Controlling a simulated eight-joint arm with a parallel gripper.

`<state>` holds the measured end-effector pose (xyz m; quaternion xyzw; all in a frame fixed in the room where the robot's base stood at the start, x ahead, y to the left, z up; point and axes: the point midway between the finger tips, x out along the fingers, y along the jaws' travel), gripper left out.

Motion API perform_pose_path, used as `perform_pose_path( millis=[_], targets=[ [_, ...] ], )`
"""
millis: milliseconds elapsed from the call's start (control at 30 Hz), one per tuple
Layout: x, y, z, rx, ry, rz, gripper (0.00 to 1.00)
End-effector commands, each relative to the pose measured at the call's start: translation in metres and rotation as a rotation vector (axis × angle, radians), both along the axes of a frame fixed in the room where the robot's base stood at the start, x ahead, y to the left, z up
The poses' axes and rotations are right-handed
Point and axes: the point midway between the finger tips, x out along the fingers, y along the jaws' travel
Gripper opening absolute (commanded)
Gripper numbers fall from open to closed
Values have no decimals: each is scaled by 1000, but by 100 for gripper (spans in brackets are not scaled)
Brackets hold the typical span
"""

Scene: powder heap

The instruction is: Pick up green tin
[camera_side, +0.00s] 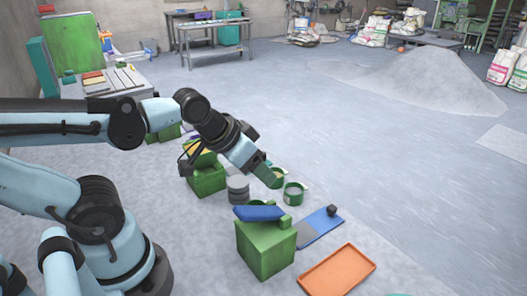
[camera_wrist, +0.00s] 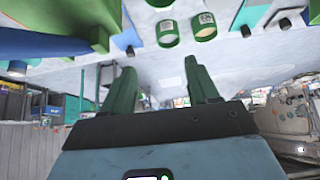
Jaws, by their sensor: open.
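Two green tins stand close together on the grey floor. The nearer green tin (camera_side: 293,196) is open-topped and upright in the side view. The other green tin (camera_side: 278,180) is just behind it, partly covered by my gripper (camera_side: 267,174). In the wrist view both tins, one (camera_wrist: 168,34) and the other (camera_wrist: 203,28), show near the top edge, beyond my fingertips. My gripper (camera_wrist: 160,66) has green fingers spread apart with nothing between them. It points down at an angle beside the tins; whether it touches one cannot be told.
A grey stack of discs (camera_side: 238,190) stands left of the tins. A green block (camera_side: 266,248) with a blue piece (camera_side: 258,213) on top is in front. A blue mat (camera_side: 321,223) and an orange tray (camera_side: 338,268) lie to the right. Floor beyond the tins is clear up to a powder heap (camera_side: 425,82).

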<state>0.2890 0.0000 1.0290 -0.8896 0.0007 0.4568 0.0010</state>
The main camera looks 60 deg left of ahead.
Motion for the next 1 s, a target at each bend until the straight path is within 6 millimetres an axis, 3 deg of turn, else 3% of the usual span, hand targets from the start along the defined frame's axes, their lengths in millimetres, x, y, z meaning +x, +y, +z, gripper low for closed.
perform_pose_path(
  millis=[267, 700, 1000],
  targets=[
    [5, 1, 3, 1, 73, 3, 60],
    [37, 7, 3, 2, 497, 3, 60],
    [45, 8, -4, -1, 621, 2, 60]
  ],
)
